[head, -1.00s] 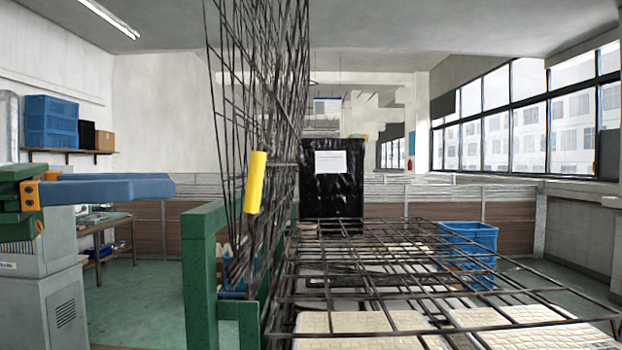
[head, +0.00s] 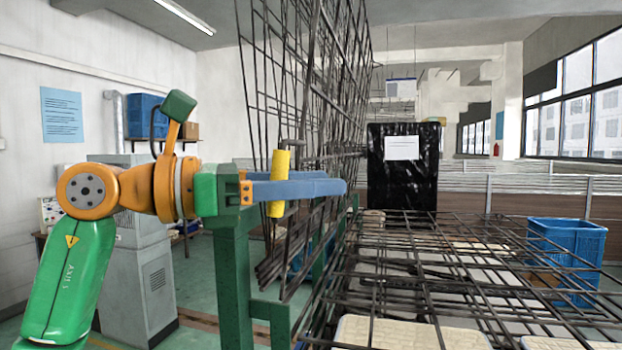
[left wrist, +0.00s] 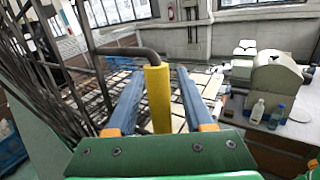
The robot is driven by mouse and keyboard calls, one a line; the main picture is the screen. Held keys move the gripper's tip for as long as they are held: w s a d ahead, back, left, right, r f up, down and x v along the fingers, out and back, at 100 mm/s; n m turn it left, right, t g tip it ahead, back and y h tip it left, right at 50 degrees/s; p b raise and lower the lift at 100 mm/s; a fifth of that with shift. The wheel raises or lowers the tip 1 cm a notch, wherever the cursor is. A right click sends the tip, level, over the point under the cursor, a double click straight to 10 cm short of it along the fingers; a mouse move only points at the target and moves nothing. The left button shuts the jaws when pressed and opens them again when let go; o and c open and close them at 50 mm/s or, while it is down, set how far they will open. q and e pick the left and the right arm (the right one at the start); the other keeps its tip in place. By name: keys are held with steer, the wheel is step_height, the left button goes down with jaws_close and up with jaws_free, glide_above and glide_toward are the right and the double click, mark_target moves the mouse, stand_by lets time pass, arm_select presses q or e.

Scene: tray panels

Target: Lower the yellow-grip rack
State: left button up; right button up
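The rack is a dark wire-mesh panel (head: 345,70) standing raised, nearly upright, in the middle of the head view. Its yellow grip (head: 279,185) is on the near left side of the mesh. The grip also shows in the left wrist view (left wrist: 158,98), upright on a bent dark bar. My left gripper (head: 338,187) reaches in from the left with its blue fingers level. In the left wrist view its fingers (left wrist: 158,86) stand on either side of the yellow grip, with a gap visible on both sides. It is open around the grip. My right gripper is not in view.
A green post (head: 237,290) stands just below my left gripper. A flat wire rack (head: 470,290) with pale panels spreads low at right. A blue crate (head: 567,245) stands beyond it, and a black-wrapped box (head: 403,185) stands behind. A grey cabinet (head: 150,290) is at left.

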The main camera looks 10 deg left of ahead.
arm_select(q)
steer(key=shift+a, duration=0.1)
jaws_close()
steer(key=shift+r, duration=0.1)
stand_by(1.0)
